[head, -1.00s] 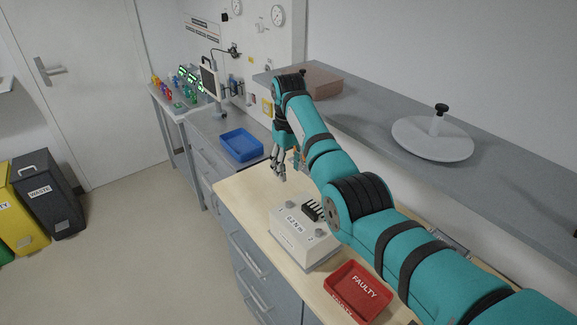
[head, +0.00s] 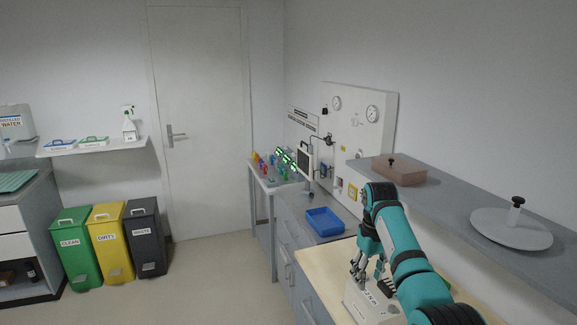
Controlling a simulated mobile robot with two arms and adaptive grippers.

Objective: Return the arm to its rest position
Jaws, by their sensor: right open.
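My right arm is teal with black bands and reaches in from the lower right over the wooden worktop (head: 314,262). My right gripper (head: 365,277) hangs from its end, fingers pointing down and apart, with nothing seen between them. It appears above or just behind the white box (head: 362,305) with a printed label; the arm hides part of that box. My left gripper is not in the head view.
A blue tray (head: 324,222) stands on the grey counter beyond the worktop. A grey shelf (head: 450,205) above carries a brown box (head: 399,171) and a round lid (head: 510,228) with a black knob. Green, yellow and black bins (head: 147,237) stand left. The floor between is clear.

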